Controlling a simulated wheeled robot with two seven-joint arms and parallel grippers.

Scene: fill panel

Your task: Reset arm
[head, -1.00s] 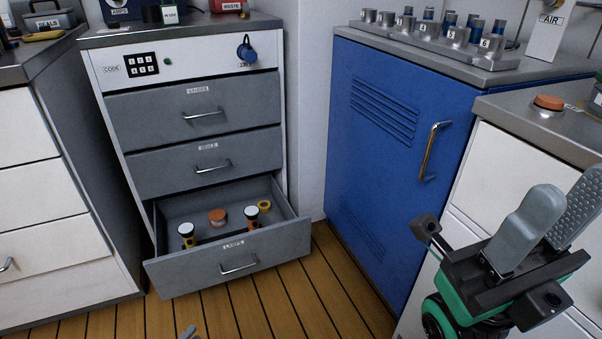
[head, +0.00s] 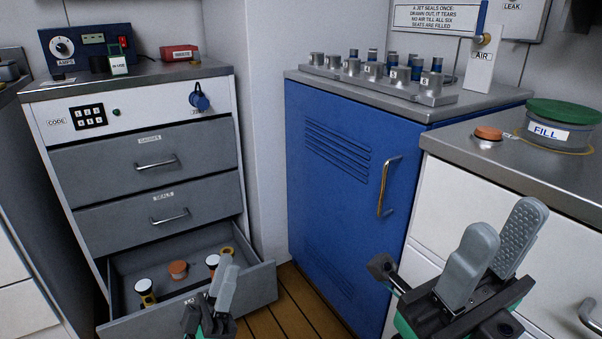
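My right gripper (head: 506,225) is raised at the lower right, in front of the white cabinet. Its two grey fingers stand apart with nothing between them. My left gripper (head: 225,277) shows at the bottom centre, in front of the open lowest drawer (head: 260,287). Its fingers look close together, and whether they touch is unclear. I see nothing held in it. The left gripper hides part of the drawer's front and label.
The drawer holds an orange-capped item (head: 178,269) and white-topped items (head: 146,290). A blue cabinet (head: 335,190) with a handle stands in the middle, carrying a numbered rack (head: 375,75). A green-lidded FILL tub (head: 560,125) and orange button (head: 488,133) are on the right counter.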

